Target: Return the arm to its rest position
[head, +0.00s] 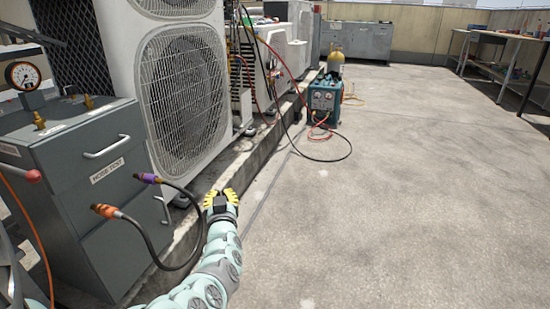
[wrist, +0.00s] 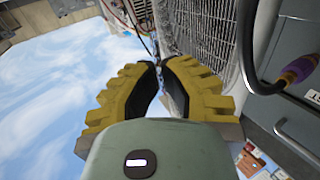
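My gripper (head: 221,195) has yellow ribbed fingers and is at the end of my pale green arm, in the lower middle of the head view. It points forward, beside the concrete curb and right of the grey hose test cabinet. In the wrist view the two fingers (wrist: 160,66) curve toward each other with a narrow gap between their tips. Nothing is seen held between them. My arm reaches out from the bottom edge of the head view.
The hose test cabinet (head: 85,185) stands close at left; its black hose (head: 196,232) loops out near my arm, with orange (head: 106,211) and purple (head: 148,178) ends. A white condenser (head: 185,95) stands behind. A teal machine (head: 322,98) stands ahead. The floor (head: 400,190) at right is clear.

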